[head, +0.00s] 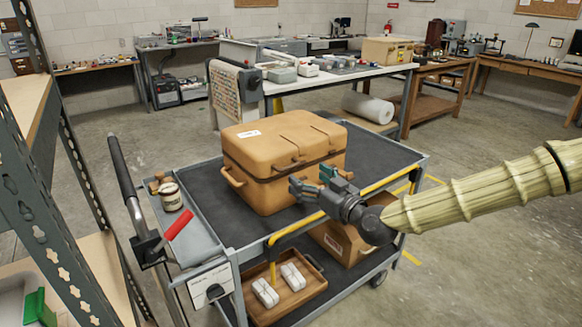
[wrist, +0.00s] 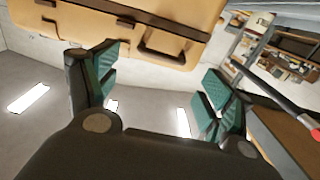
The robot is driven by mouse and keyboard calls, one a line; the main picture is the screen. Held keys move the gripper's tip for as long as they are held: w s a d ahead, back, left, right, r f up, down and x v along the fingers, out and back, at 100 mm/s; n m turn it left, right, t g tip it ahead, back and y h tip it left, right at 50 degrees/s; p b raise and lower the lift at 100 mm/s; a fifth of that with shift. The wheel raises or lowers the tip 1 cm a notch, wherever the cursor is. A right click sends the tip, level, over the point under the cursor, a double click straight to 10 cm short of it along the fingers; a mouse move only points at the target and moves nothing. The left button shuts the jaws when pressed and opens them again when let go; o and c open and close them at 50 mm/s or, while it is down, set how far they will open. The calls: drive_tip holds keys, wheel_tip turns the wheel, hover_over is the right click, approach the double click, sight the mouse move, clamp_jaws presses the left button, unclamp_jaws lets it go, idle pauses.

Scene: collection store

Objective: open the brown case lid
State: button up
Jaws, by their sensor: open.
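The brown case (head: 262,187) stands on the dark top of a grey cart, with its lid (head: 285,135) down. It has a white label on the lid, a side handle at the left and a front handle and latches. My gripper (head: 312,188) is at the front right of the case, its teal-padded fingers apart and nothing between them. In the wrist view the case (wrist: 130,30) fills the upper part, with its dark seam and a handle (wrist: 168,45) above the spread fingers of my gripper (wrist: 165,95). I cannot tell whether a finger touches the case.
The cart (head: 385,160) has a yellow rail along its front edge and a side tray with a jar (head: 171,197). A wooden tray (head: 284,294) and a cardboard box (head: 345,243) sit on its lower shelf. Metal shelving (head: 45,160) stands close at the left.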

sight(292, 167)
drive_tip(key=p+x, duration=0.1)
drive_tip(key=x, duration=0.7)
drive_tip(key=shift+a, duration=0.1)
drive_tip(key=c, duration=1.2)
drive_tip(key=shift+r, duration=0.15)
drive_tip(key=shift+c, duration=0.3)
